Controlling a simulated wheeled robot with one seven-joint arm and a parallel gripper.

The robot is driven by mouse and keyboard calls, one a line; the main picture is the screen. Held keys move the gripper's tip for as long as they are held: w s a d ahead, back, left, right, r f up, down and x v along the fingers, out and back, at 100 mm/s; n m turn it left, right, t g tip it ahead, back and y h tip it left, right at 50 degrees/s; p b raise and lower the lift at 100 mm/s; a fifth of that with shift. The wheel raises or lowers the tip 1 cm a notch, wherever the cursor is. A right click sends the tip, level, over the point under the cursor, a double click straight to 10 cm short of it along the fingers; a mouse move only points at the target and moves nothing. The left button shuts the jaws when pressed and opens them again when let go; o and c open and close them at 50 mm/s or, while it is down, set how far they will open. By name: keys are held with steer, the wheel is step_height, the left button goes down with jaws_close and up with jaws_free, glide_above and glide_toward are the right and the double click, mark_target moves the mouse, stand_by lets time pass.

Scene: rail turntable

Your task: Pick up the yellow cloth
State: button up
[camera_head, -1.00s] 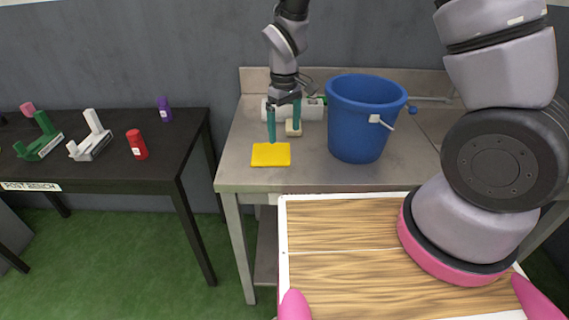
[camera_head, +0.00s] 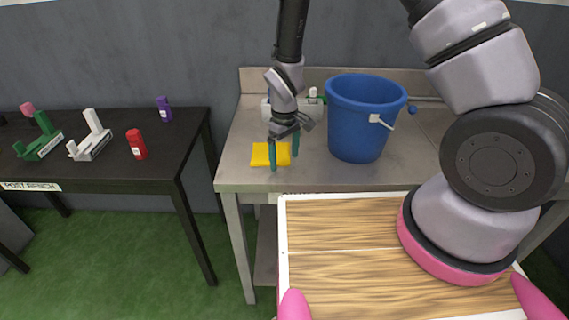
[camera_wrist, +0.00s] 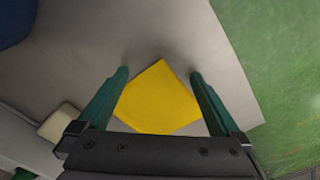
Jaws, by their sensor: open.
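The yellow cloth (camera_head: 262,156) lies flat and square on the steel table (camera_head: 235,178), near its front left edge. My gripper (camera_head: 284,163) is open and points down over the cloth, with its teal fingers apart and covering part of it. In the wrist view the cloth (camera_wrist: 158,99) shows between the two fingertips of my gripper (camera_wrist: 159,74), with nothing held. I cannot tell how far the fingertips are above the table.
A blue bucket (camera_head: 357,120) stands right of my gripper. A pale block (camera_wrist: 60,122) lies on the steel table in the wrist view. A black bench (camera_head: 150,175) on the left holds a red bottle (camera_head: 137,144), a purple bottle (camera_head: 163,108) and bracket-like pieces.

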steer(key=shift+c, duration=0.3)
jaws_close()
stand_by(0.3)
step_height(320, 180, up, 12)
stand_by(0.5)
steer(key=shift+d, duration=0.1)
